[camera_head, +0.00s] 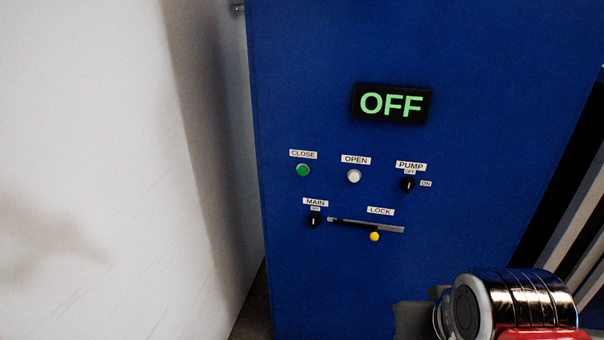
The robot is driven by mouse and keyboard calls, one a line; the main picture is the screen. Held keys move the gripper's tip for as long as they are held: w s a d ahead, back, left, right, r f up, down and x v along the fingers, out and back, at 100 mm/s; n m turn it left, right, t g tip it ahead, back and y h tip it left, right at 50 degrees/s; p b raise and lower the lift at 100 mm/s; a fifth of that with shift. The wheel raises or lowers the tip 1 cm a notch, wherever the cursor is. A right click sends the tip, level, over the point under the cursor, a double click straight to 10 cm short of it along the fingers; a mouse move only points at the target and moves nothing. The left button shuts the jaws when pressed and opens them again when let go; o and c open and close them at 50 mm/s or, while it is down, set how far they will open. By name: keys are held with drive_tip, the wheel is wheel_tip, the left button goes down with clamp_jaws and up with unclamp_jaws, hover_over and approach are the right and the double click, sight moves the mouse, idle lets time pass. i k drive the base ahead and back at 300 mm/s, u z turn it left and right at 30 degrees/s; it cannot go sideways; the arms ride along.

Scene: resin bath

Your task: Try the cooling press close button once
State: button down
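The green close button (302,170) sits on a blue panel (330,280), under a label reading CLOSE (303,154). Nothing covers it or touches it. A white button (354,176) under the label OPEN (355,160) is to its right. A black display (392,104) above reads OFF in green letters. Part of my arm shows at the lower right, well apart from the buttons. My gripper's fingers are not in the picture.
A black PUMP knob (408,184) is right of the buttons. Below are a black MAIN knob (315,221) and a LOCK slot (392,228) with a yellow knob (375,236). A white wall (90,150) stands close on the left.

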sight(302, 170)
drive_tip(key=z, duration=0.05)
drive_tip(key=k, duration=0.65)
drive_tip(key=u, duration=0.2)
drive_tip(key=i, duration=0.45)
drive_tip(key=u, duration=0.9)
drive_tip(key=i, duration=0.8)
drive_tip(key=u, duration=0.4)
